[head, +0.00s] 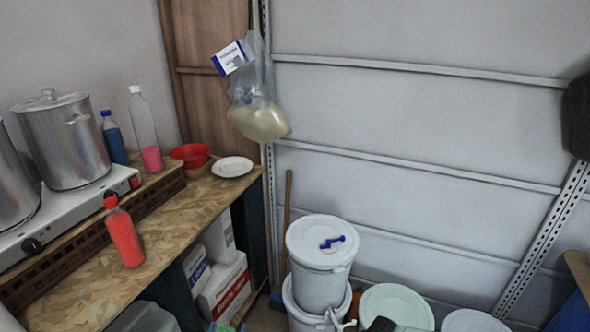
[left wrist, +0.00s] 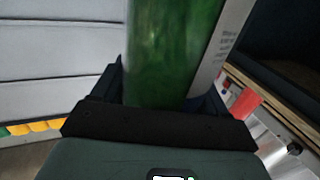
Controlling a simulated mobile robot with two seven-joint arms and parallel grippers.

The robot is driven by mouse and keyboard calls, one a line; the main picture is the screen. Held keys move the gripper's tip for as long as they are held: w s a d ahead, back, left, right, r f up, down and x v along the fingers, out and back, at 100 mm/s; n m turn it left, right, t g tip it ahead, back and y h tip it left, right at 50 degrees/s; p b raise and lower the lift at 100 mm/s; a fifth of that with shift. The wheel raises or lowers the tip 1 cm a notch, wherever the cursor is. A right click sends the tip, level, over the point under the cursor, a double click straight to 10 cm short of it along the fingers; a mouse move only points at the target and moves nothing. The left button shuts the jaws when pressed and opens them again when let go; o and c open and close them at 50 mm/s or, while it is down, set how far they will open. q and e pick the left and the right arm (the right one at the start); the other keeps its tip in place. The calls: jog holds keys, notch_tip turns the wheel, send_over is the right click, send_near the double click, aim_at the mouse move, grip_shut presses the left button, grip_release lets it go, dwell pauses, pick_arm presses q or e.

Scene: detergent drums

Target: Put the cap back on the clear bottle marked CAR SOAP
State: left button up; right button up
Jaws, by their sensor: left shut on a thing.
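In the left wrist view my left gripper (left wrist: 160,110) is shut on a bottle of green liquid (left wrist: 175,45). A pale label (left wrist: 232,40) with small text shows at its right side; I cannot read the text. The bottle's top is out of that view, so I cannot tell whether it has a cap. In the head view a dark grey-green shape at the bottom edge may be part of my left gripper; the held bottle is not clearly seen there. I can make out no loose cap for certain, and no readable CAR SOAP marking. My right gripper is not clearly in view.
A red bottle (head: 124,235), a blue bottle (head: 115,140) and a pink-filled clear bottle (head: 145,128), all capped, stand on the left bench (head: 75,290). A white plate (head: 232,167) and red bowl (head: 189,154) are behind. White drums (head: 320,270) stand on the floor; a bag hangs above.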

dwell(0.3)
pick_arm(q)
jog(key=w+d+f+m+g+h, duration=0.1)
jog(key=d+f+m+g+h, duration=0.1)
jog(key=d+m+h, duration=0.2)
jog(key=w+d+f+m+g+h, duration=0.1)
jog(key=d+m+g+h, duration=0.1)
jog(key=d+m+h, duration=0.2)
jog(key=d+h, duration=0.3)
jog(key=d, duration=0.2)
jog(key=shift+d+f+h, duration=0.25)
jog(key=shift+f+h, duration=0.05)
jog(key=shift+f, duration=0.05)
pick_arm(e)
jog(key=shift+w+a+r, duration=0.25)
jog(key=shift+w, duration=0.05)
jog(key=w+a+r+n, duration=0.1)
jog(key=a+r+n, duration=0.1)
jog(key=a+r, duration=0.7)
jog(key=w+a+r+n+y, duration=0.1)
jog(key=w+a+r+n, duration=0.1)
jog(key=a+r, duration=0.7)
jog(key=a+n, duration=0.1)
jog(key=a, duration=0.2)
jog(key=shift+w+a+n, duration=0.25)
jog(key=shift+a+n, duration=0.05)
jog(key=shift+a, duration=0.05)
jog(key=shift+f, duration=1.9)
